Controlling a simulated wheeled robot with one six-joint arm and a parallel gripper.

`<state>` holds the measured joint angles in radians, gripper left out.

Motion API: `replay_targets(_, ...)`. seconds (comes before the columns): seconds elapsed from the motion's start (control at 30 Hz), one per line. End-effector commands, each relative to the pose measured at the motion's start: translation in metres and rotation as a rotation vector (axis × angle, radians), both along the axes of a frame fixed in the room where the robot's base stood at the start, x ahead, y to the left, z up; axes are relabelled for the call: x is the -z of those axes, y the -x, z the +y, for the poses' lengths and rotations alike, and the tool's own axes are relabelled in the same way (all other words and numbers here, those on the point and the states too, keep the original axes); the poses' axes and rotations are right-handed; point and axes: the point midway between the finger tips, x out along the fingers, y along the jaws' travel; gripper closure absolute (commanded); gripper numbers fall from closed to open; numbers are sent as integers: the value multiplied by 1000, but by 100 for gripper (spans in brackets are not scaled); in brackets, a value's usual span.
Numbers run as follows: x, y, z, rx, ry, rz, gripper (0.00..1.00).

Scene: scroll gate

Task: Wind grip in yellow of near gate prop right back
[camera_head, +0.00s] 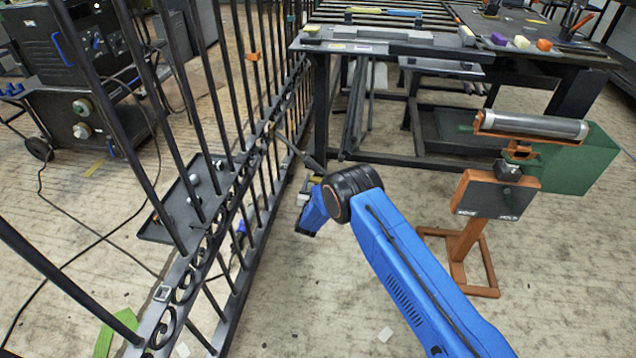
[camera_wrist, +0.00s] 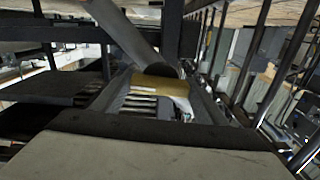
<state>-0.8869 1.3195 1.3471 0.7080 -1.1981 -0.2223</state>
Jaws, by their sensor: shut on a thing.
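The black scroll gate (camera_head: 205,215) runs along the left side of the head view. A dark slanting prop (camera_head: 300,152) reaches from the gate's bars down to my gripper (camera_head: 312,181). In the wrist view a grey tube (camera_wrist: 122,35) comes down from the top to a yellow grip (camera_wrist: 160,87). My gripper, also in the wrist view (camera_wrist: 155,103), is shut on the yellow grip, with jaws at either side. How far the prop is wound cannot be told.
A black workbench (camera_head: 420,45) with coloured blocks stands behind my gripper. An orange stand (camera_head: 468,235) with a metal roller is at the right. A dark tray (camera_head: 170,225) with balls and a black machine (camera_head: 70,45) are beyond the gate.

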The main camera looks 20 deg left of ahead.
Motion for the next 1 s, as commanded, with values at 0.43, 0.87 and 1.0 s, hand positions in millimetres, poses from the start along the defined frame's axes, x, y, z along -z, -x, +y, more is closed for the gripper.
replay_targets(0.43,0,0,0,1,-362,86,56)
replay_targets(0.87,0,0,0,1,-759,182,56)
replay_targets(1.0,0,0,0,1,-888,213,56)
